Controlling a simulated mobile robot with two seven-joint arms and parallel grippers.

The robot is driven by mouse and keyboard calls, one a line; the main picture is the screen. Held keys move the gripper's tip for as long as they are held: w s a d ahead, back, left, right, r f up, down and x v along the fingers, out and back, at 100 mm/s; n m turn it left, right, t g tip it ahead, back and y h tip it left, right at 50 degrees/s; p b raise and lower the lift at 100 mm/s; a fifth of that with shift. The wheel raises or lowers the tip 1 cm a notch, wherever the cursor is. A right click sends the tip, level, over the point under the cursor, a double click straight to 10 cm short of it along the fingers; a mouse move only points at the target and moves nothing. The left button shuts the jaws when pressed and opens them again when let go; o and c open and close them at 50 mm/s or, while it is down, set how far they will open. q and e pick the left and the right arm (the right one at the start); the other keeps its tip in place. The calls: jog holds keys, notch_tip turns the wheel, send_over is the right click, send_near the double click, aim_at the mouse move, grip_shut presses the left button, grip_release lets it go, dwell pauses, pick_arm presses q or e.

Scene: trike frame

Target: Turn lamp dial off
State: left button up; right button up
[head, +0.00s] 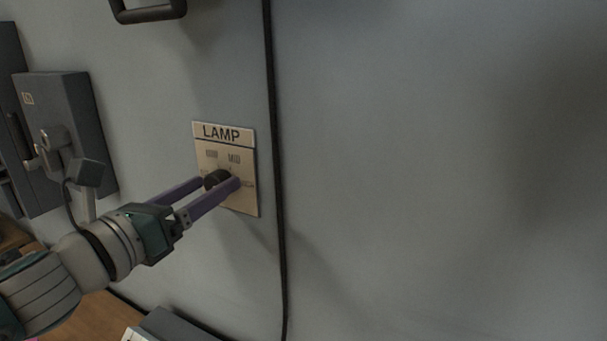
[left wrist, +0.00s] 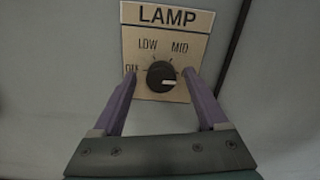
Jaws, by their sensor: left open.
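The lamp dial (head: 215,179) is a dark round knob on a beige wall plate (head: 226,134) headed LAMP. In the left wrist view the dial (left wrist: 160,74) has a white mark pointing right, away from the OFF label at its left. LOW and MID show above it; the right finger covers the plate's right side. My left gripper (head: 221,183) is open, its two purple fingers on either side of the dial. In the left wrist view there appears to be a gap between each finger and the knob. My right gripper is not in view.
A black cable (head: 278,190) runs down the wall just right of the plate. A dark grey box (head: 65,110) with a lever is on the wall at the left. A dark handle (head: 150,12) shows at the top. The wall to the right is bare.

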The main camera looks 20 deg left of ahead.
pick_arm(q)
jog(key=shift+w+d, duration=0.1)
jog(key=shift+w, duration=0.35)
jog(key=shift+c, duration=0.3)
grip_shut()
